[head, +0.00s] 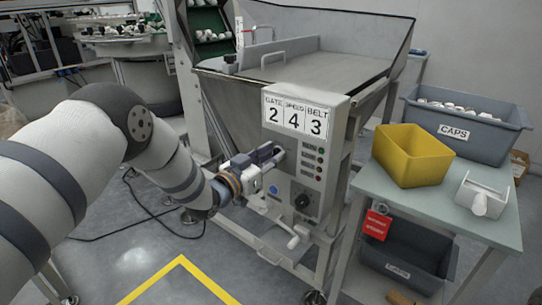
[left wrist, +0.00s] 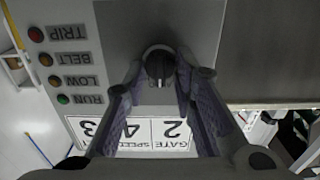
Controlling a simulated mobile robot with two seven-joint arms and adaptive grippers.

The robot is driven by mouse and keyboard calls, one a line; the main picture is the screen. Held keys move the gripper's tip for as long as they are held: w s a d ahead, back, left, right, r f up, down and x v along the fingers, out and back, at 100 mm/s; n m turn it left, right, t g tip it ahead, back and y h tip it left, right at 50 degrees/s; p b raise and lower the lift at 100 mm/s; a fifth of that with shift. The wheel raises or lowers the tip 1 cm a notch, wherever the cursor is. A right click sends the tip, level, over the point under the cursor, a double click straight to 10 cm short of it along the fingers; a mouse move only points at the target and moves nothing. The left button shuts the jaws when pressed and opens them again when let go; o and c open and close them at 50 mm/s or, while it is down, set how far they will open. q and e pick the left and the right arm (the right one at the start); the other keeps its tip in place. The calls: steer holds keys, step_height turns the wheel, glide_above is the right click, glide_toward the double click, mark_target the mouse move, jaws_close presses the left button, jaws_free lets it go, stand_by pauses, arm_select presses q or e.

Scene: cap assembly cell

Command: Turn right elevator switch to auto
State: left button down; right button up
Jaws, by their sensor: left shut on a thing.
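The grey control panel (head: 330,112) stands on the hopper's front, with GATE, SPEED and BELT cards reading 2, 4 and 3. My left gripper (head: 279,152) reaches its face below the cards. In the left wrist view, which looks at the panel upside down, a black switch knob (left wrist: 160,62) with a pale pointer mark sits between the fingertips of my left gripper (left wrist: 161,75), which is shut on it. The head view hides this knob behind the gripper. A second black knob (head: 302,202) is lower on the panel. My right gripper is not in view.
Indicator lights (left wrist: 63,99) labelled RUN, LOW, BELT and TRIP are beside the held knob. To the right, a table (head: 440,207) holds a yellow bin (head: 410,160) and a white scoop-like part (head: 480,197).

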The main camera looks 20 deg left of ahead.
arm_select(q)
steer(key=shift+f, duration=0.15)
steer(key=c, duration=1.3)
jaws_free()
steer(key=shift+c, duration=0.2)
steer(key=shift+s, duration=0.1)
steer(key=v, duration=1.2)
